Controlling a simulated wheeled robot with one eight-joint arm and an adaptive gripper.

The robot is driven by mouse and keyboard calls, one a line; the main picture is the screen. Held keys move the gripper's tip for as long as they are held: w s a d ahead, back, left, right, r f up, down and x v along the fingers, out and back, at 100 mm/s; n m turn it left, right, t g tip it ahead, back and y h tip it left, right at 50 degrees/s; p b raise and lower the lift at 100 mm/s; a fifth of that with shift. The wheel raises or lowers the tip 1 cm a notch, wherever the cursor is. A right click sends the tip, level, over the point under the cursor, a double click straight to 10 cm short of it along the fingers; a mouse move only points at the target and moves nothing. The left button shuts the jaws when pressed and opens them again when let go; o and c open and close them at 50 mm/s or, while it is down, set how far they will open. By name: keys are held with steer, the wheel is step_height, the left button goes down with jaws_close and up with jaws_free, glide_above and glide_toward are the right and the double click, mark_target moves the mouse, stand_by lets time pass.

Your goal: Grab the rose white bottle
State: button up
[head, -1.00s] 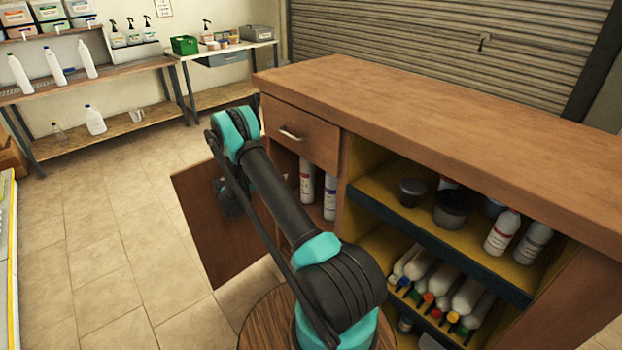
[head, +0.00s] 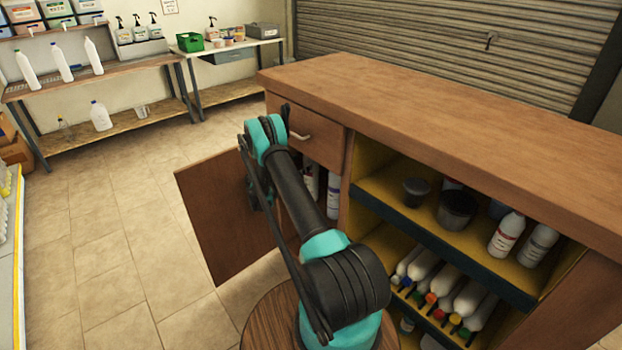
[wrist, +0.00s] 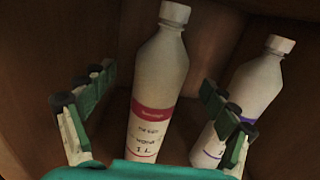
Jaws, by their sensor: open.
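A white bottle with a rose-red label and white cap (wrist: 158,85) stands inside the cabinet in the wrist view, tilted in the picture. It lies between the spread fingers of my gripper (wrist: 155,88), which is open; I cannot tell whether either finger touches it. A second white bottle with a purple-marked label (wrist: 245,98) stands to its right, partly behind the right finger. In the head view the red-labelled bottle (head: 312,180) is mostly hidden by my arm, and the purple-marked one (head: 333,192) shows beside it. My gripper is mostly hidden behind my arm there.
The open cabinet door (head: 225,215) hangs left of my arm, below a closed drawer (head: 305,132). The right-hand shelves hold dark tubs (head: 457,208), another red-labelled white bottle (head: 507,234) and several lying bottles (head: 440,283). Cabinet walls enclose the two bottles closely.

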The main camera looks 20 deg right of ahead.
steer(key=shift+x, duration=2.8)
steer(key=shift+s, duration=0.1)
steer(key=c, duration=2)
